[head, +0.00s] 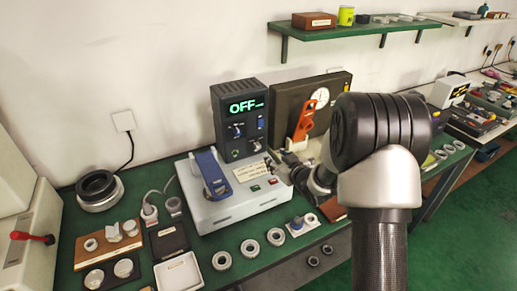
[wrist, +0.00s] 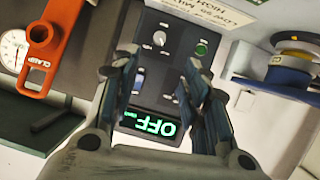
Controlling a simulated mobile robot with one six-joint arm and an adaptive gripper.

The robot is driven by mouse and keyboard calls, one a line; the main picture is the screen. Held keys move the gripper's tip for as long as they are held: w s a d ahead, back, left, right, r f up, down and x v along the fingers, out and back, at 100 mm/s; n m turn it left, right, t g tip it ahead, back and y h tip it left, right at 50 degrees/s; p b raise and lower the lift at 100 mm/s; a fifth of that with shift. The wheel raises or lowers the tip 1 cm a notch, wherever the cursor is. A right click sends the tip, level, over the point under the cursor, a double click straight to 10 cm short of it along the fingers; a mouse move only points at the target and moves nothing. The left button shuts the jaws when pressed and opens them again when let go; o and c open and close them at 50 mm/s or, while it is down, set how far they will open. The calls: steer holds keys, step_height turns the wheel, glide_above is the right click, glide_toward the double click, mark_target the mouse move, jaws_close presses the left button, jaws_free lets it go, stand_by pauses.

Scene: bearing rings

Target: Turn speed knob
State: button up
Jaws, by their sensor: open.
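The dark control box (head: 239,118) stands behind the white machine and its green display reads OFF. Its face carries small knobs, a blue switch and a green button; labels are too small to read, so I cannot tell which knob is for speed. In the wrist view the face appears upside down, with a grey knob (wrist: 160,38), the green button (wrist: 201,47), the blue switch (wrist: 138,80) and the display (wrist: 152,124). My gripper (wrist: 163,72) is open and empty, its fingers framing the face.
The white machine (head: 228,206) with a blue lever (head: 212,172) fills the bench middle. An orange clamp (head: 304,121) and a dial gauge (head: 319,97) are right of the box. Several rings (head: 250,248) lie along the bench front. A green shelf (head: 350,29) hangs above.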

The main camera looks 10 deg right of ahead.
mark_target(259, 147)
steer(key=b+x, duration=0.3)
steer(key=x, duration=1.2)
steer(key=shift+w+a+f, duration=0.15)
steer(key=shift+w+f, duration=0.05)
steer(key=shift+w, duration=0.1)
steer(key=shift+c, duration=0.3)
jaws_close()
